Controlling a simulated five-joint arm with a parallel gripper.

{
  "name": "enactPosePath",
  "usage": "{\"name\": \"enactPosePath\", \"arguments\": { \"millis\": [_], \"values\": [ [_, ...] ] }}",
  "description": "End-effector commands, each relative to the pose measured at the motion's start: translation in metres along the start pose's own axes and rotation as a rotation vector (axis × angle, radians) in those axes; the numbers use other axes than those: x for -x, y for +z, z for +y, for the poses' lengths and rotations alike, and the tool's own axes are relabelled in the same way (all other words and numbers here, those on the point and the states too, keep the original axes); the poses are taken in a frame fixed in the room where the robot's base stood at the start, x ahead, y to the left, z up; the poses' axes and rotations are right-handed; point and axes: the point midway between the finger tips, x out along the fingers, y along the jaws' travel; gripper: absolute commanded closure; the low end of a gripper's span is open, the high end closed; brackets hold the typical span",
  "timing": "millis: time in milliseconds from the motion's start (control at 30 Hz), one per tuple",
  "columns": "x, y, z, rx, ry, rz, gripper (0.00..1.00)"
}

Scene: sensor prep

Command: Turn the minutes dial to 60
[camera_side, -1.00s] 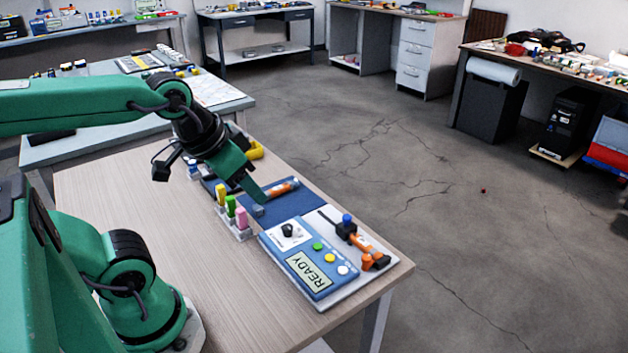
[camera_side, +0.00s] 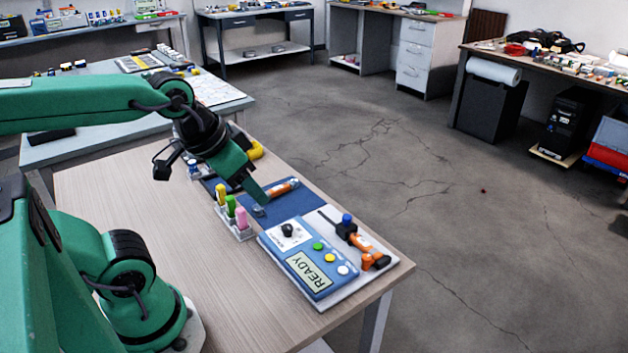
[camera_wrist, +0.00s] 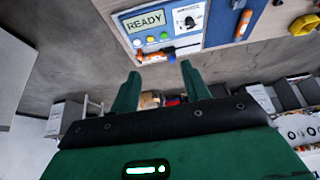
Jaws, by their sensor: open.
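The minutes dial (camera_side: 288,230) is a small black knob on a white scale plate at the far left end of the blue control panel (camera_side: 282,262). It also shows in the wrist view (camera_wrist: 189,21); its setting is too small to read. The panel has a display (camera_side: 309,271) reading READY, and green, yellow and white buttons. My gripper (camera_side: 262,199) is above the blue mat, beyond the panel and apart from the dial. In the wrist view my gripper's two green fingers (camera_wrist: 160,70) are spread with nothing between them.
Beside the panel, an orange and black tool with a blue knob (camera_side: 347,219) rests on the white base. A rack (camera_side: 236,228) of yellow, green and pink items stands left of the panel. An orange-handled tool (camera_side: 285,188) lies on the blue mat (camera_side: 302,205). The front-left tabletop is clear.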

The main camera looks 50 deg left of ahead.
Motion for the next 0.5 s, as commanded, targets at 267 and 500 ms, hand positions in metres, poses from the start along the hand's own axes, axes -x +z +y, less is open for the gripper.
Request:
{"name": "enactPosePath", "arguments": {
  "millis": [267,500],
  "values": [
    [-0.014,-0.013,-0.008,-0.093,-0.009,-0.064,0.53],
    [-0.04,-0.03,-0.022,-0.248,-0.003,-0.165,0.53]
  ]
}}
